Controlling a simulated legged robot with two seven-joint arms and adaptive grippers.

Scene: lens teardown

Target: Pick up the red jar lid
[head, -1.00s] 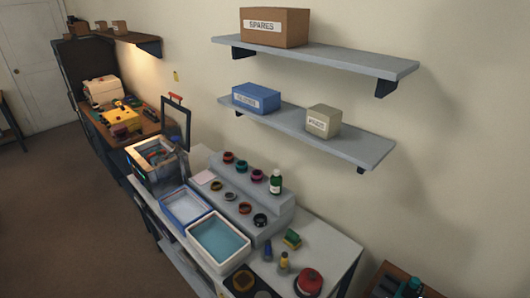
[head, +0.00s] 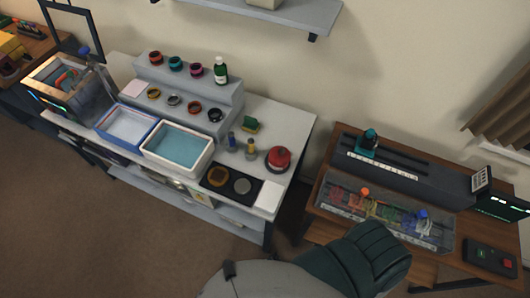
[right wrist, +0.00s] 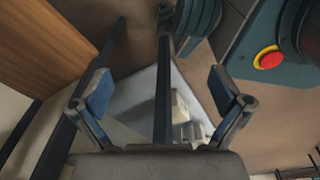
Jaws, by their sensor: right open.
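The lid is not seen between or near those fingers. My left gripper is in neither view.
A black mat with two discs (head: 218,177) lies in front. A wooden workbench (head: 310,215) stands to the right, across a gap.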

